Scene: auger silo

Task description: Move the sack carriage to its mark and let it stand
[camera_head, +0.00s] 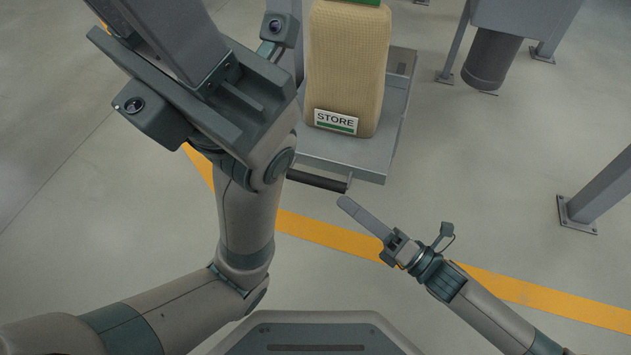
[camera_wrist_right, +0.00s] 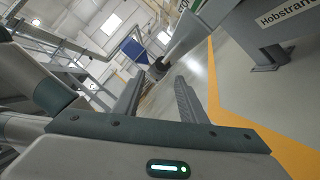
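The sack carriage (camera_head: 372,160) is a grey flat platform with a dark handle bar (camera_head: 318,181) at its near edge. A tan sack (camera_head: 345,60) with a green-edged STORE label stands upright on it. My left arm hides the carriage's left side and the bar's left end. My left gripper (camera_head: 200,85) is raised large at the upper left, left of the sack; its finger opening cannot be made out. My right gripper (camera_head: 366,220) is just below and right of the bar, apart from it. The right wrist view shows its two fingers (camera_wrist_right: 157,95) spread with nothing between them.
A yellow floor line (camera_head: 335,235) crosses between my base and the carriage. A grey post (camera_head: 600,190) is bolted down at right, and a legged grey machine (camera_head: 520,20) with a dark spout stands at upper right. Open floor (camera_head: 460,150) lies right of the carriage.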

